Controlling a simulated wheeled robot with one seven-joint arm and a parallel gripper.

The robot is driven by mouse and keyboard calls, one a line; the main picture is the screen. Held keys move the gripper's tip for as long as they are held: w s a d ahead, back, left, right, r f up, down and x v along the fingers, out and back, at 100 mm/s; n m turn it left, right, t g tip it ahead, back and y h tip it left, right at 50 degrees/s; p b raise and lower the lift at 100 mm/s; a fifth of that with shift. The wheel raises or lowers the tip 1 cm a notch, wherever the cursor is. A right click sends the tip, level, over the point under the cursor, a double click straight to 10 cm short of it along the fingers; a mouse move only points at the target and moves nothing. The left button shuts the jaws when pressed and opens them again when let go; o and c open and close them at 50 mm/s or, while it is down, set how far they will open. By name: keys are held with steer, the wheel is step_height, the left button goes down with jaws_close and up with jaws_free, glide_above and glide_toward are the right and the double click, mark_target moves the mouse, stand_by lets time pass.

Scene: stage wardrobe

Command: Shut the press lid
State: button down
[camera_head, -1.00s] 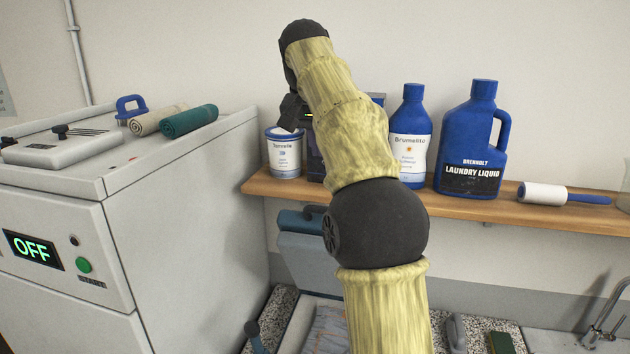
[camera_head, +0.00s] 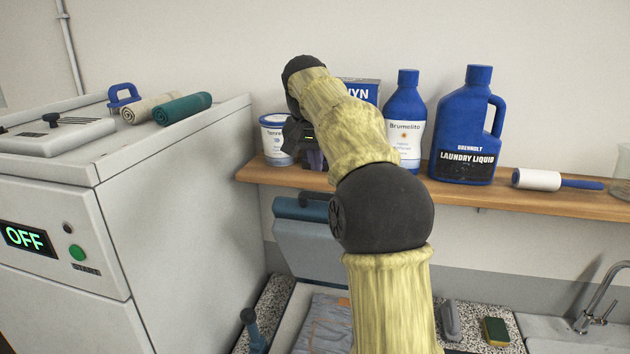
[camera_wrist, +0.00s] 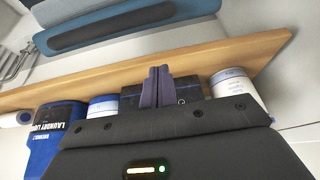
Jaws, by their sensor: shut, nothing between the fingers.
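The blue-grey press lid (camera_head: 308,245) stands open and upright below the shelf, with a dark handle bar near its top partly behind my arm. In the wrist view the lid (camera_wrist: 125,30) is at the top, its dark handle strip facing me. A grey-blue cloth (camera_head: 325,325) lies at the base of the lid, partly hidden by my arm. My gripper (camera_wrist: 156,75) is shut and empty, with purple fingers. In the head view my gripper (camera_head: 313,158) is at shelf height, above the lid and apart from it.
The wooden shelf (camera_head: 490,192) holds a white tub (camera_head: 274,140), a blue box (camera_head: 360,91), a blue bottle (camera_head: 405,103), a laundry liquid jug (camera_head: 465,125) and a lint roller (camera_head: 545,180). A white machine (camera_head: 190,210) stands left. A sponge (camera_head: 496,332) lies on the counter.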

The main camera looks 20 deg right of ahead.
steer(key=shift+d+f, duration=0.1)
steer(key=shift+f, duration=0.5)
steer(key=shift+s+a+f, duration=0.45)
steer(key=shift+s+f, duration=0.15)
steer(key=shift+s, duration=0.25)
steer(key=shift+s+a+f, duration=0.25)
steer(key=shift+s+f, duration=0.05)
steer(key=shift+f, duration=0.2)
